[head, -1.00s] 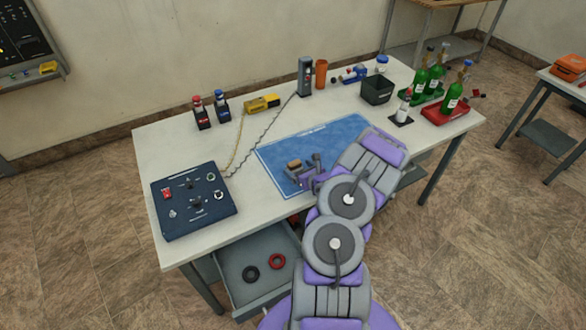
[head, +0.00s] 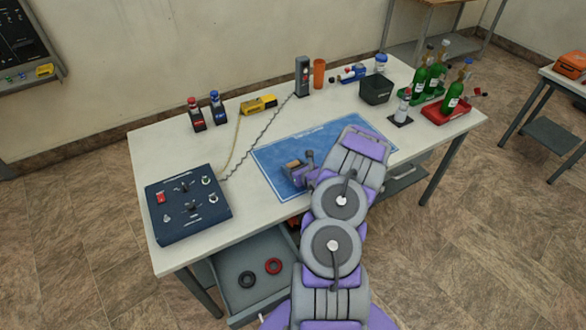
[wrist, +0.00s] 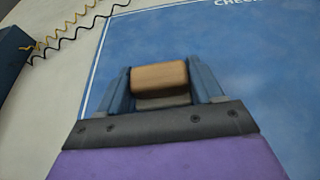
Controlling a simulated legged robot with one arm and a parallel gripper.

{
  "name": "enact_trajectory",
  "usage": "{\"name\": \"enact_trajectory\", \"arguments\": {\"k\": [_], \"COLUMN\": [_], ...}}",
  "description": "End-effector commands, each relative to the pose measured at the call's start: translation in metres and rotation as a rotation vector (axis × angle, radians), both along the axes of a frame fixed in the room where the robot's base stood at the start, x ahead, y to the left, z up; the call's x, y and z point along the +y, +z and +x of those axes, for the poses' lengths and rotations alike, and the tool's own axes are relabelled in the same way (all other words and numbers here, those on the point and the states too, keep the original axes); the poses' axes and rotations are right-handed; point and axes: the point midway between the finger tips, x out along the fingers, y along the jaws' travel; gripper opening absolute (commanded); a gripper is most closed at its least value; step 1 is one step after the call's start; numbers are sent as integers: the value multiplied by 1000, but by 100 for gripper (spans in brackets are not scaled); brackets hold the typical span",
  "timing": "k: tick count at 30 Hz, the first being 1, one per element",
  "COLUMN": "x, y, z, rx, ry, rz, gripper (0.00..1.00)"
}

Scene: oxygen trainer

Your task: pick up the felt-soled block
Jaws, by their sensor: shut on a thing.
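The felt-soled block (wrist: 160,76) is a tan, wood-like piece with a grey layer along its near lower side. In the wrist view it sits between the two blue fingers of my gripper (wrist: 163,84), which is shut on it. In the head view the block (head: 293,165) shows small at the tip of my gripper (head: 299,170), over the blue mat (head: 272,158). I cannot tell whether its underside touches the mat.
A dark switch box (head: 187,203) stands at the table's left. A yellow tool (head: 258,105), a black bin (head: 374,90) and green bottles (head: 420,75) line the back and right. An open drawer (head: 225,272) with two rings juts out below the front edge.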

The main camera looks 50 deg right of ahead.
Motion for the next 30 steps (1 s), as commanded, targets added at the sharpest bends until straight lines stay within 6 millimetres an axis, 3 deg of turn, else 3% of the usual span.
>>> {"name": "enact_trajectory", "arguments": {"k": [8, 20, 29, 30], "x": [5, 0, 4, 12], "y": [2, 4, 43, 40], "z": [0, 0, 1, -4], "rx": [2, 0, -1, 1], "ry": [1, 1, 0, -3], "rz": [-4, 0, -4, 1], "gripper": [34, 34, 34, 34]}}
